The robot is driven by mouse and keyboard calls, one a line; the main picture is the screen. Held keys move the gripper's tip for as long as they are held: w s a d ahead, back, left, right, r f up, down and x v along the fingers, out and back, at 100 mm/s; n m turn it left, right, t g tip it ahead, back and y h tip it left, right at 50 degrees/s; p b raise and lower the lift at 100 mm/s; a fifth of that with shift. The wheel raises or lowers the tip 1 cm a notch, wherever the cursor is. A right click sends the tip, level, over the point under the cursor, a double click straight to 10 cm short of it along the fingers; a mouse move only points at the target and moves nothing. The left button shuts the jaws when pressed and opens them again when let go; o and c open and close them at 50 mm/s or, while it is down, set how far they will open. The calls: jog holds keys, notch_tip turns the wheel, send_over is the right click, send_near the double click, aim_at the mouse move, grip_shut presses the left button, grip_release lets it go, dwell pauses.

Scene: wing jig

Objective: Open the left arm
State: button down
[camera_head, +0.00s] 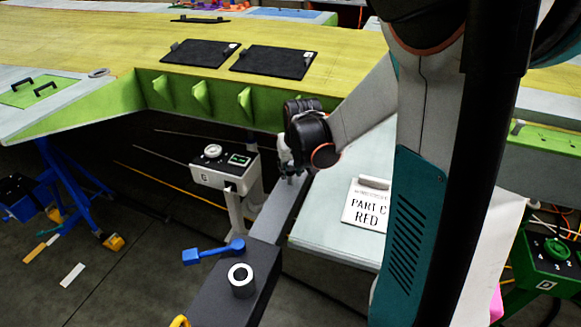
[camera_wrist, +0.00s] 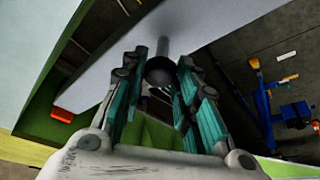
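A long grey arm of the jig (camera_head: 281,211) runs from a dark block (camera_head: 225,303) at the lower middle of the head view toward the wing. My gripper (camera_head: 287,171) is at the far end of this arm. In the wrist view its teal fingers (camera_wrist: 160,66) stand apart, one on each side of the knob. I cannot tell whether they touch it. In the head view my gripper's wrist hides most of the knob.
A blue lever (camera_head: 213,252) and a ringed cylinder (camera_head: 241,280) are at the dark block. A control box (camera_head: 224,170) stands left of my gripper. The green-edged wing (camera_head: 200,95) is behind. A "PART C RED" sign (camera_head: 367,206) lies on the pale panel (camera_head: 335,232) at right.

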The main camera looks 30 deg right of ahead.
send_over(279, 208)
jog(key=shift+p, duration=0.3)
dwell(0.4)
jog(key=c, duration=1.2)
grip_release()
jog(key=shift+c, duration=0.2)
jog(key=v, duration=0.7)
jog(key=shift+s+r, duration=0.2)
jog(key=shift+a, duration=0.1)
